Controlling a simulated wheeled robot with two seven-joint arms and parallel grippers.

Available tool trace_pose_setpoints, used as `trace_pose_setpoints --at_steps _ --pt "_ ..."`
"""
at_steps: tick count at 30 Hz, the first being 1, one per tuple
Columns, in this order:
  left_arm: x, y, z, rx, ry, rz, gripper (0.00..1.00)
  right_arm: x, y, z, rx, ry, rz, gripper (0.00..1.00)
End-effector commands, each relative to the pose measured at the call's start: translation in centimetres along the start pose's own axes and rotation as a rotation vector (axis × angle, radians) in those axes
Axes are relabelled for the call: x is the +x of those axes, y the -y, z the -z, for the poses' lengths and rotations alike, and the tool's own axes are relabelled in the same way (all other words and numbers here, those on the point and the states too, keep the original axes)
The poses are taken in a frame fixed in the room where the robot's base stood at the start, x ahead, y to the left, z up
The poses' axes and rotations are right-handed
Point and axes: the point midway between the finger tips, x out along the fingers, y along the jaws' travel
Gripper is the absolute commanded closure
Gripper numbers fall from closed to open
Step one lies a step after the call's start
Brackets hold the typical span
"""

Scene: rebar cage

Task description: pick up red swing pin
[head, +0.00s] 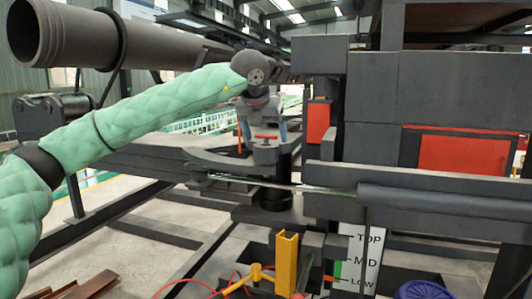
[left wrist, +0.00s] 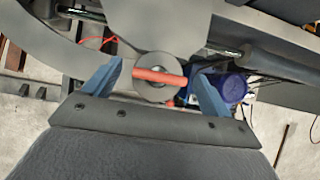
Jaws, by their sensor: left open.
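The red swing pin (head: 266,137) shows as a short red bar on top of a dark round post, near the middle of the head view. In the left wrist view the red bar (left wrist: 160,76) lies across a grey round disc. My left gripper (head: 264,130) points down over it, with its two blue-grey fingers apart. In the left wrist view the left gripper (left wrist: 154,70) is open, with one finger near each end of the bar. I see no clear grip on the bar. My right gripper is not in view.
Large dark blocks (head: 375,90) stand to the right. A yellow post (head: 287,262) and a level sign (head: 362,260) stand lower down. A thick pipe (head: 75,35) is at upper left.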

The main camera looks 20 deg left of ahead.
Motion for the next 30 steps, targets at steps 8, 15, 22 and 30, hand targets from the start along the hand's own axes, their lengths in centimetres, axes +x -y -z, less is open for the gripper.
trace_pose_setpoints --at_steps 8,15,22,30 --pt "0.02 -0.01 0.01 0.000 0.000 0.000 0.34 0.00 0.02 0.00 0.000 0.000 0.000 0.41" --pt "0.01 -0.02 0.01 0.000 0.000 0.000 0.81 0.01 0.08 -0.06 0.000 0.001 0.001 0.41" --pt "-0.05 -0.03 -0.03 0.000 0.001 0.000 0.92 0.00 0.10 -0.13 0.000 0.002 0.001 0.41" --pt "-0.86 0.00 -0.63 -0.001 0.002 0.000 0.92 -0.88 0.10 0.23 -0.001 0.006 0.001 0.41"
